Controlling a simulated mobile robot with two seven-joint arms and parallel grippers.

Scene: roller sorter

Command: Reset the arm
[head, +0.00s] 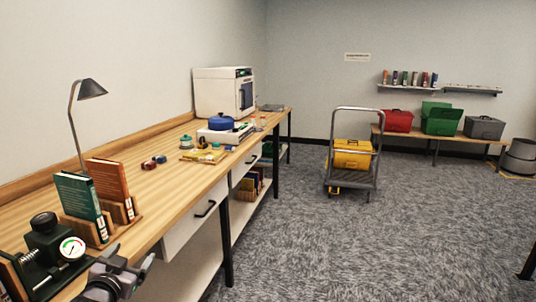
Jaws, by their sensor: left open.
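My left gripper (126,265) is at the bottom left of the head view, low at the front edge of the wooden workbench (150,205). Its fingers are apart and I see nothing between them. It is close to a dark green device with a round dial gauge (72,248), on its right side; whether they touch I cannot tell. The rest of my left arm runs out of the picture at the bottom. My right gripper is not in view.
Books in a wooden holder (112,185) and a desk lamp (90,90) stand on the bench near my left gripper. A blue pot (222,122) and a white oven (222,92) stand farther back. A cart with a yellow box (352,153) stands on the open carpet.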

